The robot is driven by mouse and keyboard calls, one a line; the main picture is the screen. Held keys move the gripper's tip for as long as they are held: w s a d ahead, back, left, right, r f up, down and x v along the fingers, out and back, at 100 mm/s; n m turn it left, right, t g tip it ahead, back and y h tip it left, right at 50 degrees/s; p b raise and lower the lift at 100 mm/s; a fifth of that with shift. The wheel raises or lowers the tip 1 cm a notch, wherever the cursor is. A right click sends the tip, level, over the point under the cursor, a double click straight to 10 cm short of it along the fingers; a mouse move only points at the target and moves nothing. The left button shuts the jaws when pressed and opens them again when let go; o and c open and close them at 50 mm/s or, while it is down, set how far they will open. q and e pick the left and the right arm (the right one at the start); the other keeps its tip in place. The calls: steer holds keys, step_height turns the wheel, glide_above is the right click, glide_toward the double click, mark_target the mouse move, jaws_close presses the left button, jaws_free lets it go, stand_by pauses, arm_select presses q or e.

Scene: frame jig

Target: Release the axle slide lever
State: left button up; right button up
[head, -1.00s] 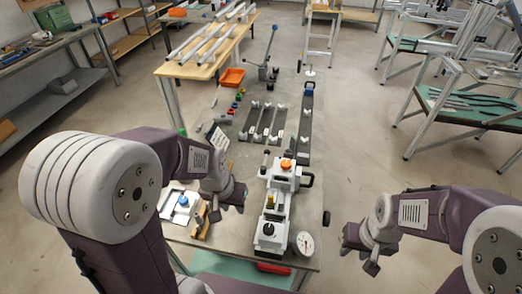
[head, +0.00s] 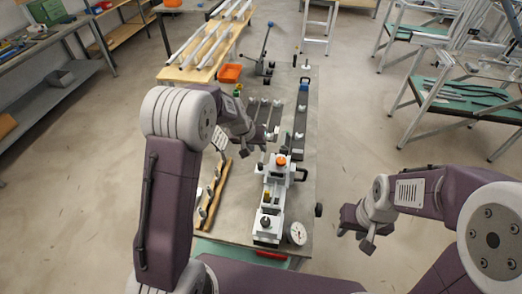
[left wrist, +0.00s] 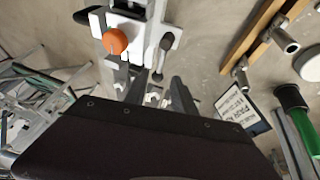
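A white jig unit (head: 270,208) stands on the bench with an orange knob (head: 281,160) on its far end. A black-knobbed lever (left wrist: 165,43) shows beside the orange knob in the left wrist view. I cannot tell which is the axle slide lever. My left gripper (head: 255,146) hovers left of and beyond the orange knob; its two fingers (left wrist: 160,88) are apart, with nothing held. My right gripper (head: 357,236) is open and empty, off the bench's right side.
Dark rails (head: 300,115) lie along the bench beyond the jig. A wooden rack (head: 213,197) stands left of it, and a round dial (head: 297,233) sits at the near right. Open floor lies to the right.

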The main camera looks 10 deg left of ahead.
mark_target(262, 157)
arm_select(q)
steer(key=x, duration=0.5)
steer(key=shift+w+f, duration=0.1)
steer(key=shift+f, duration=0.1)
steer(key=shift+d, duration=0.1)
jaws_close()
steer(key=shift+r, duration=0.1)
